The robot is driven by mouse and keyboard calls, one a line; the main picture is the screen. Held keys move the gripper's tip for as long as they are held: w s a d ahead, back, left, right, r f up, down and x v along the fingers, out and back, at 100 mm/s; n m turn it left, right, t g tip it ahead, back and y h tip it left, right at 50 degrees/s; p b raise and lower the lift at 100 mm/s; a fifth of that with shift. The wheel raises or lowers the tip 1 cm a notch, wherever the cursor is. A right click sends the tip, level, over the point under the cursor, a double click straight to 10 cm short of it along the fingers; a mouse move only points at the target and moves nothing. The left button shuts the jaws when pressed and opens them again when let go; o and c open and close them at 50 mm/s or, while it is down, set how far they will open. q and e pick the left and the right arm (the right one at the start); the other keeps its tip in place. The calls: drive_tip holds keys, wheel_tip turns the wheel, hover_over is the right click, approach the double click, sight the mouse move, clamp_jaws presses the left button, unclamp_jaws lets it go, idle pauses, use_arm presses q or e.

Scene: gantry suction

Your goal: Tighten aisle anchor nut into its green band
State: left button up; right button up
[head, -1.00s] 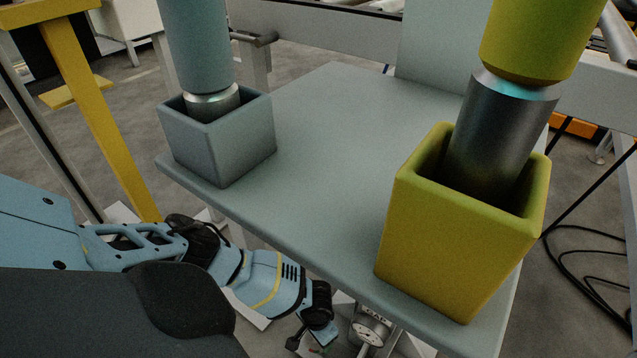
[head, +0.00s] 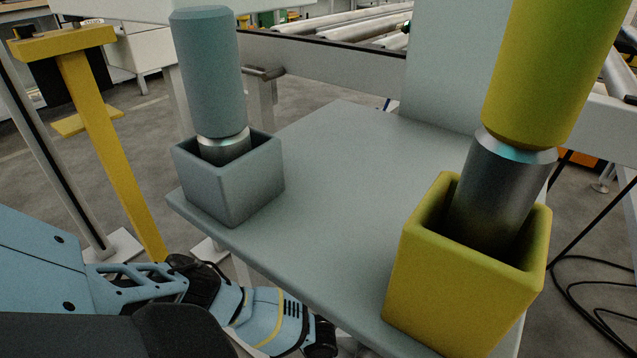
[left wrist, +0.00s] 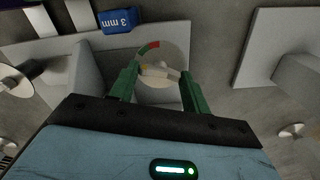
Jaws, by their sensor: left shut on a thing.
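In the left wrist view, a pale anchor nut (left wrist: 158,72) sits in front of a round light plate (left wrist: 160,97). The plate's upper left rim carries a curved green band (left wrist: 143,53) with a red piece at its right end. My left gripper (left wrist: 159,70) has its two green fingers on either side of the nut and is shut on it. The nut's raised part lies near the plate's middle; its exact pointing is too small to tell. My right gripper is not in view.
A yellow post (head: 115,150) stands at left.

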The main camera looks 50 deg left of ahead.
use_arm(q)
drive_tip(key=shift+w+d+r, duration=0.15)
drive_tip(key=shift+d, duration=0.1)
drive_tip(key=shift+a+m+p, duration=0.1)
drive_tip(key=shift+m+p, duration=0.35)
drive_tip(key=shift+m, duration=0.15)
drive_tip(key=shift+o, duration=0.2)
drive_tip(key=m, duration=0.3)
drive_tip(key=shift+m, duration=0.3)
drive_tip(key=shift+c, duration=0.2)
drive_tip(key=o, duration=1)
drive_tip(key=shift+a, duration=0.1)
